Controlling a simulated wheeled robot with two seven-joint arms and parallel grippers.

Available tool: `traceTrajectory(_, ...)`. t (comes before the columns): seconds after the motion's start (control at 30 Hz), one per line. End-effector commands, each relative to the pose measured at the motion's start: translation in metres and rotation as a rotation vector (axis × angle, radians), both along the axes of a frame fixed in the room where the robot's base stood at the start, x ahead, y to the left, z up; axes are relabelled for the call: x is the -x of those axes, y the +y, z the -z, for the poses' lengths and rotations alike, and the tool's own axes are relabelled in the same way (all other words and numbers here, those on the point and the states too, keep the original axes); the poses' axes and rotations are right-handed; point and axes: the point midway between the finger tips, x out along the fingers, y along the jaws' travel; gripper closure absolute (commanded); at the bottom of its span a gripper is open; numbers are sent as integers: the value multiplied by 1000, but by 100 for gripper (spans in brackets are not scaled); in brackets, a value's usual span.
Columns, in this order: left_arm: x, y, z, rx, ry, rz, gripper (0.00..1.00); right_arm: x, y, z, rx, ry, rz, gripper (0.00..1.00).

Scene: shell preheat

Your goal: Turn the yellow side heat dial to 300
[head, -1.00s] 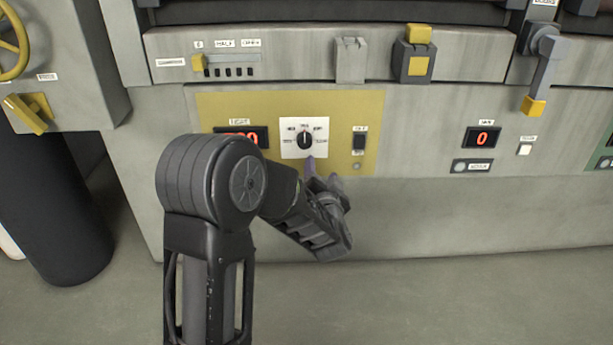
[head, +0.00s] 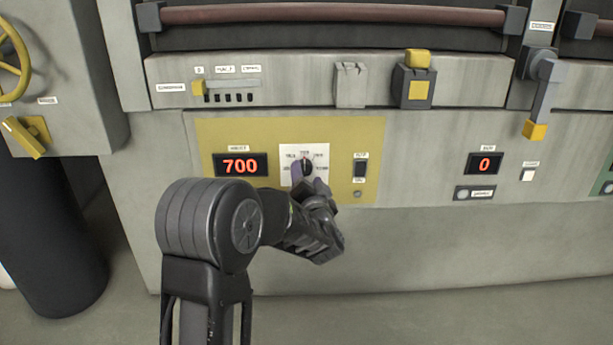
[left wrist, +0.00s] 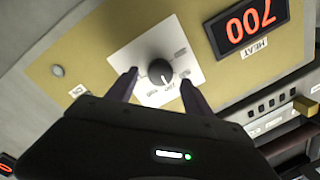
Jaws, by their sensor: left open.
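The heat dial is a black round knob (left wrist: 160,71) with a white pointer mark on a white square plate (head: 320,152), set in the yellow panel (head: 220,135). The red display (head: 240,165) left of the dial reads 700; in the left wrist view it shows upside down (left wrist: 248,25). My left gripper (left wrist: 158,78) is open, with one finger on each side of the knob; I cannot tell whether they touch it. In the head view my left gripper (head: 305,177) partly covers the dial. My right gripper is not in view.
A black switch (head: 360,167) sits right of the dial on the yellow panel. Another display (head: 484,163) reads 0 further right. A yellow-tipped slider (head: 199,88) and a yellow-handled lever (head: 537,130) are above. The floor in front is clear.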

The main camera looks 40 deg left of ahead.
Motion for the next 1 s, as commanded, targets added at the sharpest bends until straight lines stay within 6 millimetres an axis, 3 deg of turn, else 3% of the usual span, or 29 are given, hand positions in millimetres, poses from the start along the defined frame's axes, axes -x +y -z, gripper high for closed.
traceTrajectory(0.2,-16,15,1,1,-1,0,40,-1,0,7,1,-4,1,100)
traceTrajectory(0.5,-18,16,0,1,0,1,41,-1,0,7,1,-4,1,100)
traceTrajectory(1.0,-18,16,0,1,0,1,82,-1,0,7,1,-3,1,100)
